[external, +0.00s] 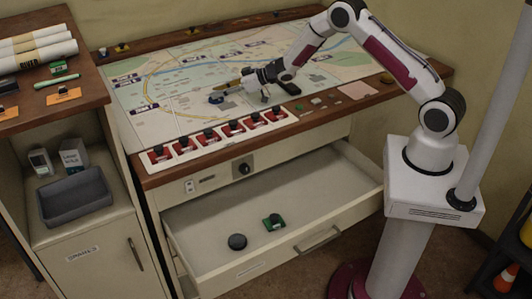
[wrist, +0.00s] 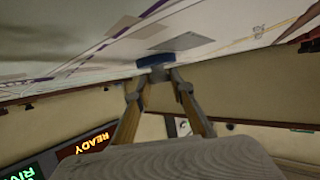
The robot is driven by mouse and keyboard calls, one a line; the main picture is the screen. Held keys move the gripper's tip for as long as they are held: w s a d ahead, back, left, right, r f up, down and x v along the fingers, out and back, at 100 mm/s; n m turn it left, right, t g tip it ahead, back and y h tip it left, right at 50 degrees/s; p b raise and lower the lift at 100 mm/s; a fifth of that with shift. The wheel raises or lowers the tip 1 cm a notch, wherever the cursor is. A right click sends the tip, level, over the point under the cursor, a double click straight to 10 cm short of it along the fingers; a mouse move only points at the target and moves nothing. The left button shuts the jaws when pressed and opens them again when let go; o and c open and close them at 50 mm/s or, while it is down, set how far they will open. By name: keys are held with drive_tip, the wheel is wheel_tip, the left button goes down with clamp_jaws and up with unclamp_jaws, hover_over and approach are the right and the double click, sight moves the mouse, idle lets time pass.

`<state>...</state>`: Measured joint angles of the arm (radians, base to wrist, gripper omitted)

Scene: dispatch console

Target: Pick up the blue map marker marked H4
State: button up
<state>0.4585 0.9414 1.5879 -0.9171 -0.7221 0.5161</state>
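The blue map marker (external: 216,98) sits on the map table, left of my gripper (external: 247,90) in the external view. It looks low and round with a dark top; no H4 marking is readable. In the wrist view, the blue marker (wrist: 168,58) lies against the map just beyond the tips of my gripper (wrist: 160,82). The two fingertips are apart, with a gap between them. The marker's near side is partly hidden by the fingers, and I cannot tell whether they touch it.
A row of red switch panels (external: 207,140) lines the table's front edge. Below, an open drawer (external: 310,215) holds a dark round piece (external: 237,241) and a green piece (external: 273,222). A cabinet (external: 90,255) with a grey bin (external: 75,197) stands left. Lit signs (wrist: 85,143) show in the wrist view.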

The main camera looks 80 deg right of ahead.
drive_tip(key=shift+r, duration=0.15)
clamp_jaws()
wheel_tip(320, 180, up, 10)
idle(0.5)
